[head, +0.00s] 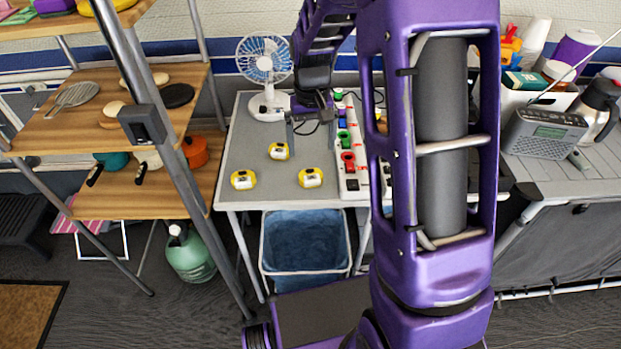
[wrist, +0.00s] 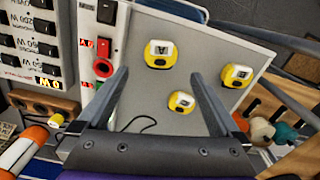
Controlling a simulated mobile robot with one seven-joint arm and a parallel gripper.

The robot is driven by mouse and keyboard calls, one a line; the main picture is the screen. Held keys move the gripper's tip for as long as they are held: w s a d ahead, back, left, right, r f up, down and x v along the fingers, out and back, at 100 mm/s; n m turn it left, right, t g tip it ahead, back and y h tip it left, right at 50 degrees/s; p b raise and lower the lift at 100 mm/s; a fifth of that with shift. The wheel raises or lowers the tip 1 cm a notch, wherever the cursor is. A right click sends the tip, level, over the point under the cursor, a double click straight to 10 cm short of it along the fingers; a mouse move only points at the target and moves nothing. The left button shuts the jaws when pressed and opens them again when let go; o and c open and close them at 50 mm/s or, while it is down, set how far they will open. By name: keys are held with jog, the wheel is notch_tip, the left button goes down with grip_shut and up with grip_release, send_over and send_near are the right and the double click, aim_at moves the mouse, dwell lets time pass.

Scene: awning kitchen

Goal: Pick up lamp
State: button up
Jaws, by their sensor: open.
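Three small yellow-and-white lamps lie apart on a grey table (head: 237,152). In the head view, one lamp (head: 279,151) is nearest my gripper, one (head: 243,180) is at front left and one (head: 311,178) at front right. My gripper (head: 309,128) is open, fingers pointing down, above the table's back part. The wrist view shows its two fingers (wrist: 161,75) apart with nothing held. There, one lamp (wrist: 182,101) appears between the fingers, nearer the right one; another (wrist: 159,54) is beyond the fingertips and the third (wrist: 237,74) is to the right.
A white power strip (head: 350,155) with coloured switches runs along the table's right side. A fan (head: 265,72) stands at the back left. Wooden shelves (head: 110,108) with pans are left of the table; a blue bin (head: 305,243) is below it.

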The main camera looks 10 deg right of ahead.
aim_at(311, 174)
notch_tip(311, 174, down, 10)
jog(key=shift+a+r+b, duration=0.1)
jog(key=shift+b, duration=0.35)
jog(key=c, duration=1.2)
